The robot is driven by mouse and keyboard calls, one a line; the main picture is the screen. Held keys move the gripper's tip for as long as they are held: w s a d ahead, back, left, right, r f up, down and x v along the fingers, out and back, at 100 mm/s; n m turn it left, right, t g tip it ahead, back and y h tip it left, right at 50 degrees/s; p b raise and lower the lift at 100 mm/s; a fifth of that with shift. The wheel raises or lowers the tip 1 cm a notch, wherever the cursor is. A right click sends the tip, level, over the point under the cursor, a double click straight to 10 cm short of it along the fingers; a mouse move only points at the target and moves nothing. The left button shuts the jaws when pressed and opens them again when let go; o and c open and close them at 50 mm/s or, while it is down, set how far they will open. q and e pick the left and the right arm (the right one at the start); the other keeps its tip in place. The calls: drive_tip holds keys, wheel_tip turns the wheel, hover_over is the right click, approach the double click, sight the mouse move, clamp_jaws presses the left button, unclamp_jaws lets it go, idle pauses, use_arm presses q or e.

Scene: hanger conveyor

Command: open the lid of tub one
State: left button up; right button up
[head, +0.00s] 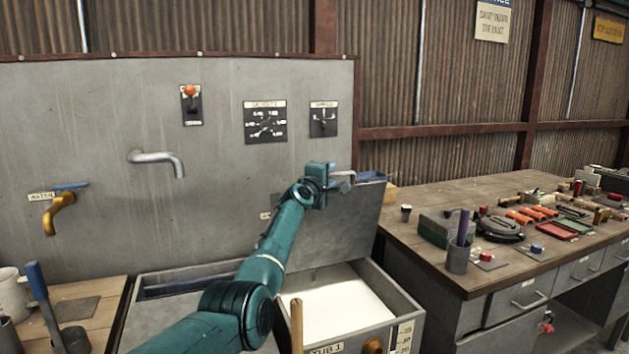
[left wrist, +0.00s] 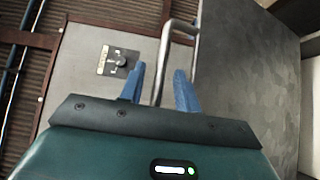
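Tub one (head: 405,318), a grey metal tub with a "TUB 1" label, stands open in the head view, with white contents inside. Its grey lid (head: 345,225) stands raised, nearly upright, at the tub's back. The lid also fills the right of the left wrist view (left wrist: 250,80). My left gripper (head: 350,180) is at the lid's top edge. In the left wrist view its blue fingers (left wrist: 160,88) are apart on either side of the lid's metal bar handle (left wrist: 165,60), with gaps visible. My right gripper is not in view.
A grey back panel holds a spout (head: 158,160), a brass water tap (head: 60,212) and dials (head: 265,122). A cluttered workbench (head: 440,262) stands to the right. A wooden stick (head: 297,325) rises at the tub's front. A second basin (head: 190,284) lies left.

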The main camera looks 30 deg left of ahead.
use_arm(q)
drive_tip(key=shift+s+d+r+p, duration=0.2)
drive_tip(key=shift+s+r+p, duration=0.05)
drive_tip(key=shift+s+p, duration=0.2)
drive_tip(key=s+d, duration=0.1)
drive_tip(key=s, duration=0.9)
drive_tip(key=shift+s+d+f+p, duration=0.25)
drive_tip(key=shift+s+f+p, duration=0.1)
drive_tip(key=shift+f+p, duration=0.1)
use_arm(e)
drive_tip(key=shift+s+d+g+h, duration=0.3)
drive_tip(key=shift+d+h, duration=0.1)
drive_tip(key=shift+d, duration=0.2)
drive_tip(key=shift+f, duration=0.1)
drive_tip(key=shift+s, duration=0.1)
